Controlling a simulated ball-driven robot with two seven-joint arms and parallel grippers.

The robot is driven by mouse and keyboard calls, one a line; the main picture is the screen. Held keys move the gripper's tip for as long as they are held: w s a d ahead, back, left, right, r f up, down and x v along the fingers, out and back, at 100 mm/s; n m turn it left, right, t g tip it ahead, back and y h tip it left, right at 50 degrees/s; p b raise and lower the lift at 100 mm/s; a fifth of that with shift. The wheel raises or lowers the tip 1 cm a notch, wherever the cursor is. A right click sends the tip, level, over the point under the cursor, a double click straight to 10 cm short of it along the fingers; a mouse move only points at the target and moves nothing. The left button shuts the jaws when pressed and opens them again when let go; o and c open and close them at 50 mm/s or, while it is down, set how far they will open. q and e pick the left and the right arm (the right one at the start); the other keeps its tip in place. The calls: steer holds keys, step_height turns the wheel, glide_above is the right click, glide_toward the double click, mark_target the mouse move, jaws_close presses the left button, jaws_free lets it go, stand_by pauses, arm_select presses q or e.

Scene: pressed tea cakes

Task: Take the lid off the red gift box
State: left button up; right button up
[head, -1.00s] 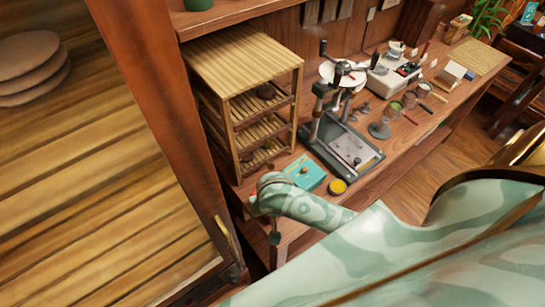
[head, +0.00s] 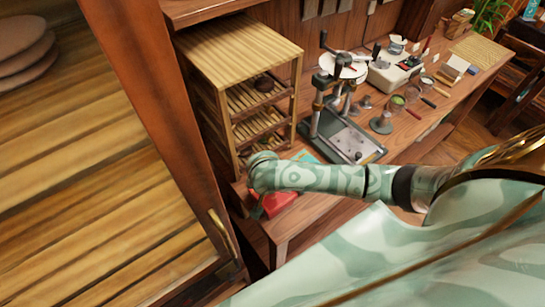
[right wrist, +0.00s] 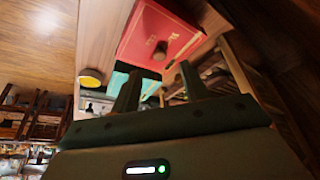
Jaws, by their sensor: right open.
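The red gift box (head: 281,203) sits at the front edge of the bench in the head view, partly hidden by my right arm. In the right wrist view the red box (right wrist: 170,28) shows gold markings on its top, the lid, with a dark round knob (right wrist: 160,51) on it. The lid appears to be on the box. My right gripper (right wrist: 160,72) is open and empty, its two fingers apart and short of the knob in the picture. In the head view its fingertips are mostly hidden beside the box's left side. My left gripper is not in view.
A teal box (head: 305,156) lies behind my forearm. A yellow-topped tin (right wrist: 90,78) shows in the right wrist view. A slatted rack (head: 238,60) stands at the left of the bench, and a press (head: 345,135) with a metal tray stands behind my arm.

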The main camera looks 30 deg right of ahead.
steer(key=b+x, duration=0.2)
steer(key=x, duration=0.2)
steer(key=shift+f, duration=0.2)
steer(key=shift+w+d+f, duration=0.1)
steer(key=shift+w+f, duration=0.05)
steer(key=shift+f, duration=0.2)
steer(key=shift+r, duration=0.1)
jaws_close()
